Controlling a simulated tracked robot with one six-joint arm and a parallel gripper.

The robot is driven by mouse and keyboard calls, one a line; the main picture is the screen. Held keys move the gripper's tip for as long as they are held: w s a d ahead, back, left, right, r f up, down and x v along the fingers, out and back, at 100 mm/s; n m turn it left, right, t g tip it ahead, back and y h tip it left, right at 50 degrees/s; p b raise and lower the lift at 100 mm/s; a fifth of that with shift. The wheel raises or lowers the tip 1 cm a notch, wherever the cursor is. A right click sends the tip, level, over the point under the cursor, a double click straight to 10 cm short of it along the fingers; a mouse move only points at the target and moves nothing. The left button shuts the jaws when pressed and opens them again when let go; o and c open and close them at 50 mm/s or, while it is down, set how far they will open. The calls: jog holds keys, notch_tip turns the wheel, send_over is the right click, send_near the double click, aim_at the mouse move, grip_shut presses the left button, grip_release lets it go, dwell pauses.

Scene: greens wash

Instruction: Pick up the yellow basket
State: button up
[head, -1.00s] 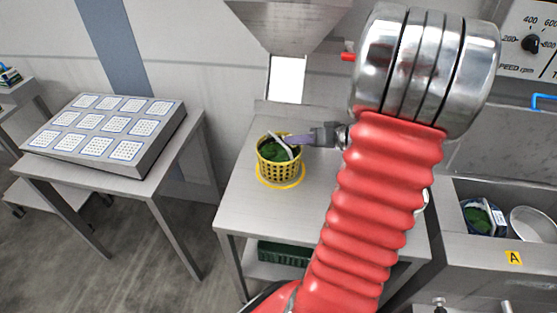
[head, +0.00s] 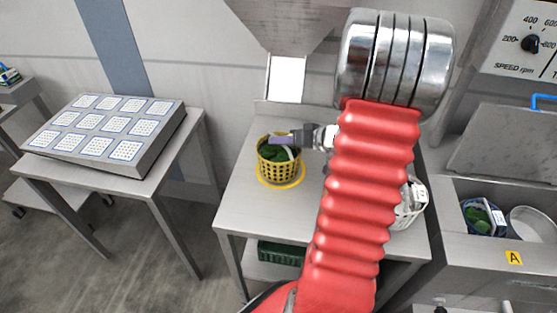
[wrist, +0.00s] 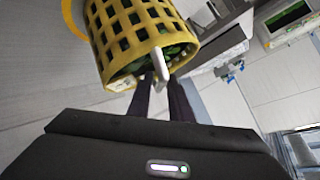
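The yellow basket (head: 281,167) stands upright on the steel table, inside a yellow ring (head: 262,181). It is a perforated tub with dark green leaves inside. A whitish handle (head: 293,153) shows at its rim. My gripper (head: 275,140) reaches in from the right, its fingers at the basket's top. In the wrist view the basket (wrist: 150,45) is close in front of the fingertips (wrist: 161,80). The fingers stand apart, with the white handle end (wrist: 161,62) between them. I see a small gap beside it and no clear grip.
A white basket (head: 410,203) stands on the same table behind my red arm, partly hidden. A steel hopper (head: 290,22) hangs above the back. A blue basket (head: 480,216) sits in the basin at right. A side table with a gridded panel (head: 105,130) stands left.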

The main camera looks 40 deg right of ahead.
jog(key=shift+w+f, duration=0.15)
jog(key=shift+w, duration=0.2)
jog(key=shift+c, duration=0.4)
grip_shut()
dwell(1.1)
